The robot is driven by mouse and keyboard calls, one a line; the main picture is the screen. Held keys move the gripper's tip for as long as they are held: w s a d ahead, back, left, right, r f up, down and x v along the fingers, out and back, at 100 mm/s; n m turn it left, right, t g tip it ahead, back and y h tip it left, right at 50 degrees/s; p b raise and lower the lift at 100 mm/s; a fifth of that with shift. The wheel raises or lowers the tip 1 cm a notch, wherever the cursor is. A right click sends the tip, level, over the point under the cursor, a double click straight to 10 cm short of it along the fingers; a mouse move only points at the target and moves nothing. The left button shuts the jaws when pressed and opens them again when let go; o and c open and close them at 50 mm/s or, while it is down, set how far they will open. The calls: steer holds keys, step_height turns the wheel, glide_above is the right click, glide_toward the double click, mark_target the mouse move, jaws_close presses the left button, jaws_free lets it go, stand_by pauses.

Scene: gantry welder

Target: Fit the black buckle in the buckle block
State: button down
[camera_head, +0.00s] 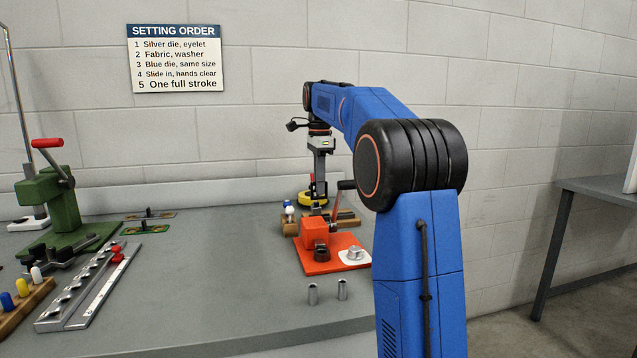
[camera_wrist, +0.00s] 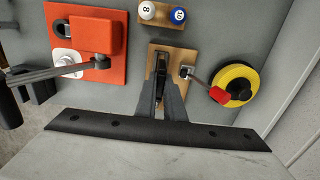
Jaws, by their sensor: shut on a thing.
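My gripper (camera_wrist: 161,82) points down in the wrist view, its two dark fingers close together over a wooden block (camera_wrist: 182,50). It is shut on a small dark piece (camera_wrist: 161,62), which looks like the black buckle; the fingers hide most of it. I cannot tell whether the piece touches the block or sits in it. A silver metal fitting (camera_wrist: 187,71) is on the block's right side. In the head view my gripper (camera_head: 318,197) is low at the back of the bench, and the wooden block (camera_head: 346,219) shows partly behind a lever.
The orange-red press (camera_head: 314,232) with its lever stands close by. Two metal cylinders (camera_head: 313,294) stand in front. A green press (camera_head: 62,205) is far left.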

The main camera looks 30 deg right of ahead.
mark_target(321, 198)
steer(key=shift+d+f, duration=0.15)
steer(key=shift+f, duration=2.15)
steer(key=shift+s+f, duration=0.1)
steer(key=shift+f, duration=1)
steer(key=c, duration=1.8)
jaws_free()
step_height(321, 198, up, 17)
steer(key=shift+r, duration=0.2)
